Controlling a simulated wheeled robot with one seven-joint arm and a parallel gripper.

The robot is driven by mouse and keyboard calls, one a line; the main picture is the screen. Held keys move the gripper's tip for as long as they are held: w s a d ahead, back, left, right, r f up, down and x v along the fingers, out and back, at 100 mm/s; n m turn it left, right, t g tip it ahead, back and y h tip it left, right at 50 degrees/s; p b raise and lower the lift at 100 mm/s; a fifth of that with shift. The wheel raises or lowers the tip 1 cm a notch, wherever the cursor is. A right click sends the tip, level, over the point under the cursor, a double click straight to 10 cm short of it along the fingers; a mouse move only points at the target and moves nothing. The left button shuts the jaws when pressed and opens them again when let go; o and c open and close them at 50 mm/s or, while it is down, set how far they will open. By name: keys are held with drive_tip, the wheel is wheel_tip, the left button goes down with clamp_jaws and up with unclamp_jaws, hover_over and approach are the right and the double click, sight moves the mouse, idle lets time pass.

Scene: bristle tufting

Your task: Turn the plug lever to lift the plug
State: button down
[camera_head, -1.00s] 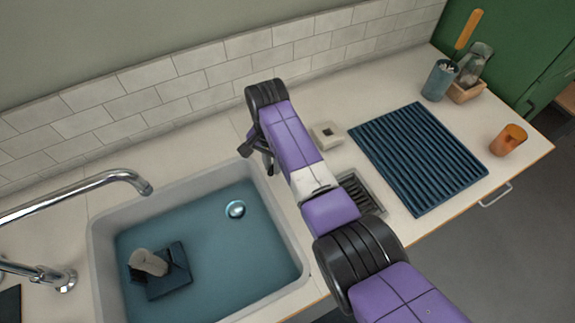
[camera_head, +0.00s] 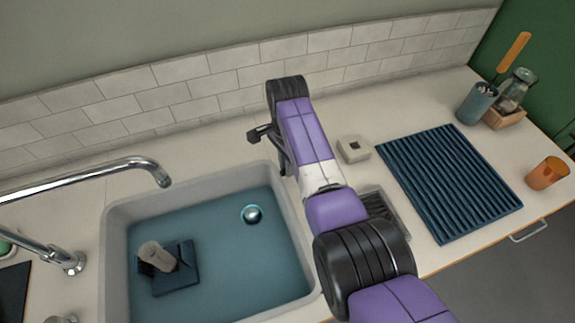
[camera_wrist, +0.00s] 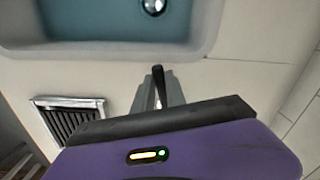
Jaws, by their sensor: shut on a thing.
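The metal plug (camera_head: 251,214) is a shiny round disc under the blue-green water of the grey sink (camera_head: 112,255). It also shows at the top of the wrist view (camera_wrist: 154,6). My gripper (camera_head: 278,140) is at the sink's back right corner, over the counter beside the rim. It is shut on the plug lever (camera_wrist: 158,84), a thin dark bar between the fingers in the wrist view. In the head view my arm hides most of the lever and its base. I cannot tell from the water whether the plug is raised.
A chrome faucet (camera_head: 135,165) reaches over the sink's left side. A cup-like thing (camera_head: 157,256) lies in the water on a dark block. A small beige block (camera_head: 353,149), a drain grate (camera_wrist: 70,118) and a ribbed blue mat (camera_head: 450,180) are to the right. The tiled wall is close behind.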

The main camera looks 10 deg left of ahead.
drive_tip(key=shift+w, duration=0.1)
drive_tip(key=c, duration=1.4)
unclamp_jaws()
drive_tip(key=shift+o, duration=0.2)
drive_tip(key=shift+r, duration=3.9)
